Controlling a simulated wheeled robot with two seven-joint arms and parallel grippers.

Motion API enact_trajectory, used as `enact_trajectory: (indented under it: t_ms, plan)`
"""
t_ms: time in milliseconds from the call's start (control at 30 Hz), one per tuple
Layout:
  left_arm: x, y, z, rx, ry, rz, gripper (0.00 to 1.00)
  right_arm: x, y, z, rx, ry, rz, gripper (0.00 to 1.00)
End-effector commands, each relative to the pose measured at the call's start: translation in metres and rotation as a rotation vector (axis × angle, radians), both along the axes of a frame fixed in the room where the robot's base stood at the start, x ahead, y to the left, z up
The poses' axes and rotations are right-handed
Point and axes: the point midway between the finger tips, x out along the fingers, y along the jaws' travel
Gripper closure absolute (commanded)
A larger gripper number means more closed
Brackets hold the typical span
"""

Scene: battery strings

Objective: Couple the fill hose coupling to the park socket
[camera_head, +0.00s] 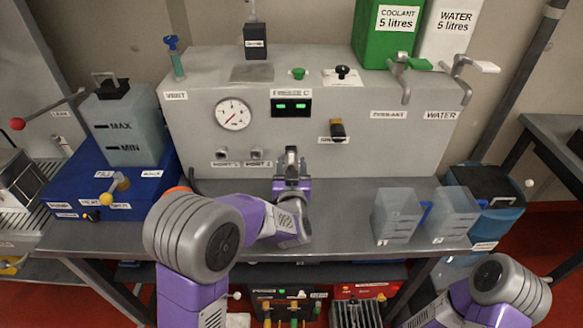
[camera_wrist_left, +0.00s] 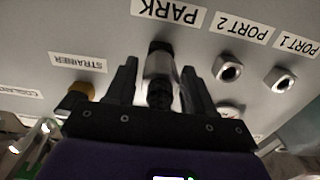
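The fill hose coupling (camera_wrist_left: 158,74), a metal sleeve with a dark rear part, points at the panel below the PARK label (camera_wrist_left: 168,10) in the left wrist view. A dark part at its front end lies at the park socket, which it hides; I cannot tell whether it is locked in. My left gripper (camera_wrist_left: 160,72) is around the coupling, with a narrow gap showing on each side. In the head view my left gripper (camera_head: 291,160) is close to the panel front, low in the middle. My right gripper is out of view; only the right arm shows.
PORT 1 (camera_head: 221,154) and PORT 2 (camera_head: 257,153) are empty sockets left of the gripper. The strainer (camera_head: 337,129) sits above right. Two clear jugs (camera_head: 396,214) (camera_head: 453,213) stand on the bench at right. A blue unit with a tank (camera_head: 128,128) stands at left.

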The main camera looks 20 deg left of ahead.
Motion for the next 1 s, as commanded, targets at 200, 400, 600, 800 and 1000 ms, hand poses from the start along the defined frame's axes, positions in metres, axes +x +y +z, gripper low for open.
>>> enact_trajectory:
  t_ms: [200, 400, 600, 800, 1000]
  plan:
    - [0.000, 0.000, 0.000, 0.000, 0.001, 0.000, 0.32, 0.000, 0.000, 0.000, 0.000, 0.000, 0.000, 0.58]
    - [-0.003, -0.001, -0.001, -0.001, 0.003, -0.001, 0.32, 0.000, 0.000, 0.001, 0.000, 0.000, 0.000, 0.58]
    - [-0.027, -0.008, 0.000, -0.001, 0.004, -0.002, 0.32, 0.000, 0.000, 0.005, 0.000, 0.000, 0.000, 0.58]
    - [-0.057, -0.017, 0.001, -0.001, 0.002, -0.002, 0.32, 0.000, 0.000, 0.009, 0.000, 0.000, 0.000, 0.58]
    - [-0.072, -0.021, 0.000, -0.001, 0.002, -0.001, 0.32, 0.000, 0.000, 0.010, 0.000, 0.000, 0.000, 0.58]
